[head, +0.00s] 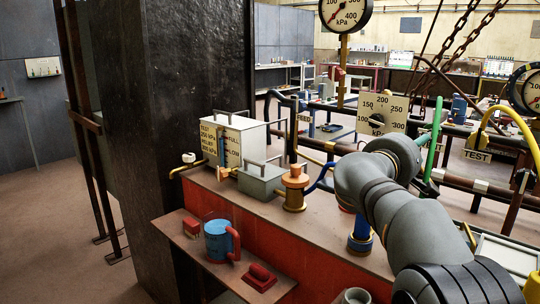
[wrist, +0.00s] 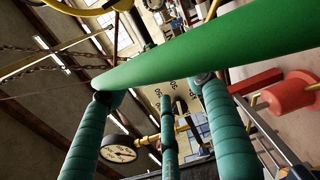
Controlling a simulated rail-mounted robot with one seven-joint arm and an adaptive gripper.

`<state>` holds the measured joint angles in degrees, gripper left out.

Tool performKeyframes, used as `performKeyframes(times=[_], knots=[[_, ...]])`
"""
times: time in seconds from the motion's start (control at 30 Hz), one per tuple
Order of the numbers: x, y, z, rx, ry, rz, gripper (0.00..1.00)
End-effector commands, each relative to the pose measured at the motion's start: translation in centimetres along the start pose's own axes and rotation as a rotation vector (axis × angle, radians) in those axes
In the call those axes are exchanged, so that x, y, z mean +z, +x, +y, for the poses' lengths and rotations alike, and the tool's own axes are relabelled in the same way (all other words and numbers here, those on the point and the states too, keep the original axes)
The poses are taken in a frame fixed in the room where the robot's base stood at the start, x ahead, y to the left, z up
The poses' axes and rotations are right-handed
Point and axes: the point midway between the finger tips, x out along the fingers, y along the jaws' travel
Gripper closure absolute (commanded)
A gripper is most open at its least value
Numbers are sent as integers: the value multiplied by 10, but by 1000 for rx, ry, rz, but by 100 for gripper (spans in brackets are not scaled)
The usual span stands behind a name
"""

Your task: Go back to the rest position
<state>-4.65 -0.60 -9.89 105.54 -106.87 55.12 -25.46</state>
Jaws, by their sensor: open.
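In the head view my grey arm comes in from the lower right, and its wrist (head: 388,158) is above the workbench. The wrist hides most of the gripper there. In the wrist view two teal ribbed shapes, which look like the fingers of my gripper (wrist: 157,92), stand wide apart, so it looks open. A thick green bar (wrist: 200,52) crosses close to the camera at their upper ends. I cannot tell whether it touches them. A green upright pipe (head: 435,140) shows just right of my wrist in the head view.
A red-sided bench (head: 240,218) carries a grey test box (head: 235,140) and a brass fitting (head: 294,188). A lower shelf holds a blue mug (head: 217,241). A dark pillar (head: 185,90) stands left. Gauges, chains and a yellow hose (head: 520,135) crowd the right. Open floor lies far left.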

Motion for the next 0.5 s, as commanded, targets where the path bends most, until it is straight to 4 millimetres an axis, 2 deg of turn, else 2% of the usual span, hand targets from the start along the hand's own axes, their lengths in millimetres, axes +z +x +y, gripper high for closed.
performKeyframes(times=[0.07, 0.13, 0.3, 0.5], knots=[[7, -3, 6, 46, 17, -34, 48], [9, 13, 9, 35, 12, -34, 48], [8, 31, 10, 34, 11, -30, 48], [8, 38, 10, 34, 12, -29, 48]])
